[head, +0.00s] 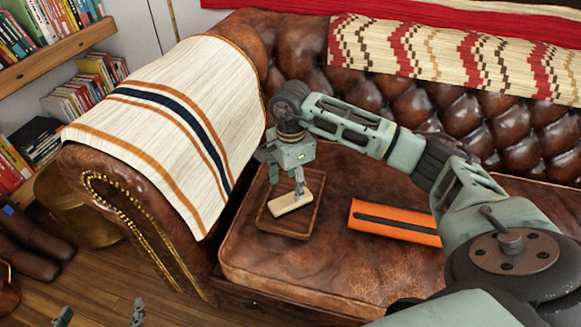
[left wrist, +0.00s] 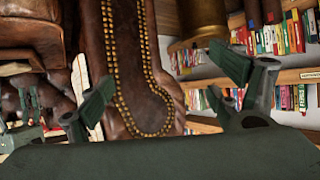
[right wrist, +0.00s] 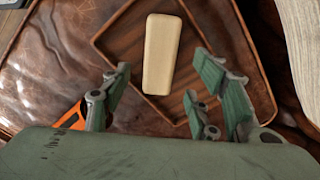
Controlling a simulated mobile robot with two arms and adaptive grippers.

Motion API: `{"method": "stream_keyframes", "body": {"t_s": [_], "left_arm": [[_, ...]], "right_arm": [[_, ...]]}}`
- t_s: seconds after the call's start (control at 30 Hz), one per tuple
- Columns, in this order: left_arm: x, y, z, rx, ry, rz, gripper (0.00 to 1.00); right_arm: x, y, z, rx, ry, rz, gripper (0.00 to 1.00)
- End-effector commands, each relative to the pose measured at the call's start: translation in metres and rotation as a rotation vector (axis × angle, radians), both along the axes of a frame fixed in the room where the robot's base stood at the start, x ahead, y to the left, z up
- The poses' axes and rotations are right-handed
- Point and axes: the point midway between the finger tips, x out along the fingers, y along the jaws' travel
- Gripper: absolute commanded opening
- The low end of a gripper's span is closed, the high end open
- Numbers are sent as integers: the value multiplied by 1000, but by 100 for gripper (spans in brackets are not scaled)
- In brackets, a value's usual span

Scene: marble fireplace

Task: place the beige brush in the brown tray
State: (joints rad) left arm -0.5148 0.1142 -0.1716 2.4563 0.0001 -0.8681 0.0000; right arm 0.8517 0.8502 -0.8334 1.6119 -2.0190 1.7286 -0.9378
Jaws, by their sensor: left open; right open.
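The beige brush (head: 292,204) is a small pale block inside the brown tray (head: 262,222), which lies on the leather sofa seat. In the right wrist view the brush (right wrist: 161,54) lies over the floor of the tray (right wrist: 258,82), near its left wall. My right gripper (head: 288,187) is above the tray; in the right wrist view its open fingers (right wrist: 160,88) are apart, with the near end of the brush just ahead of them and nothing gripped. My left gripper (head: 98,314) is at the bottom left, open and empty; its spread fingers (left wrist: 165,85) show in the left wrist view.
An orange box (head: 395,221) with a dark stripe lies on the seat right of the tray. The sofa armrest with a striped blanket (head: 180,120) rises left of the tray. Bookshelves (head: 50,50) stand at the far left. The seat front is clear.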

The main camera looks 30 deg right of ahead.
Motion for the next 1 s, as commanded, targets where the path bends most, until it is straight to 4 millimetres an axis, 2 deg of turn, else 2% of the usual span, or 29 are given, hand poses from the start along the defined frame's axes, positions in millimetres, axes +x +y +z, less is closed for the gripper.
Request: {"method": "stream_keyframes", "body": {"t_s": [0.03,0.1,0.3,1.0], "left_arm": [[-6,3,-5,11,45,3,85],[-15,7,-15,24,104,8,85],[-33,14,-33,49,214,15,85],[-37,15,-37,54,239,17,85]], "right_arm": [[1,0,11,-1,-3,1,55],[1,0,21,0,-2,2,55],[0,0,38,-1,0,1,55],[0,0,41,0,0,1,55]]}}
